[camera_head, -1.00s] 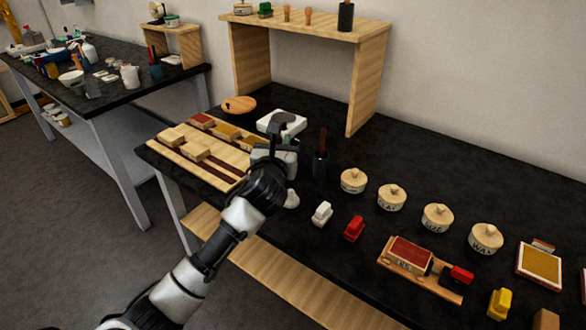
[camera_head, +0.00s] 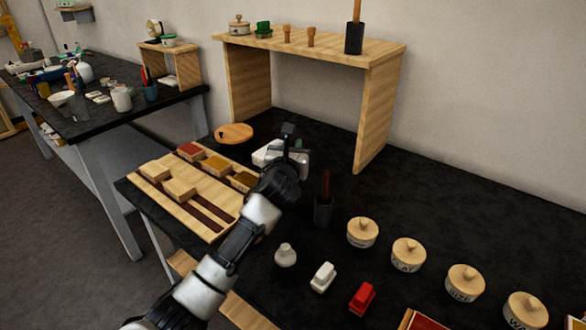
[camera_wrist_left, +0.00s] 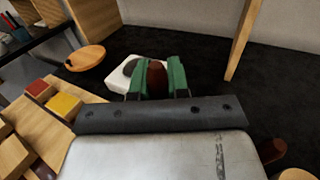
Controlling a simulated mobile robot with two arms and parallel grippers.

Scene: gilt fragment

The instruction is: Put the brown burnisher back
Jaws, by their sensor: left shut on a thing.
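My left gripper (camera_head: 290,138) is over the black table, in front of the white block with a dark round top (camera_wrist_left: 125,72). In the left wrist view, its green fingers (camera_wrist_left: 157,80) are shut on the brown burnisher (camera_wrist_left: 157,75); only its rounded brown part shows between them. In the head view I cannot make out the held piece. A dark cup (camera_head: 323,212) with a reddish-brown handle upright in it stands to the right of the gripper. Another dark cup (camera_head: 354,38) with a brown handle stands on the wooden shelf (camera_head: 385,56).
A wooden tray (camera_head: 205,225) with several blocks lies left of my arm. A round wooden disc (camera_head: 234,133) lies behind it. Several lidded pots (camera_head: 362,232) line the right side. White (camera_head: 322,277) and red (camera_head: 362,298) pieces lie at the front. Bare table lies under the shelf.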

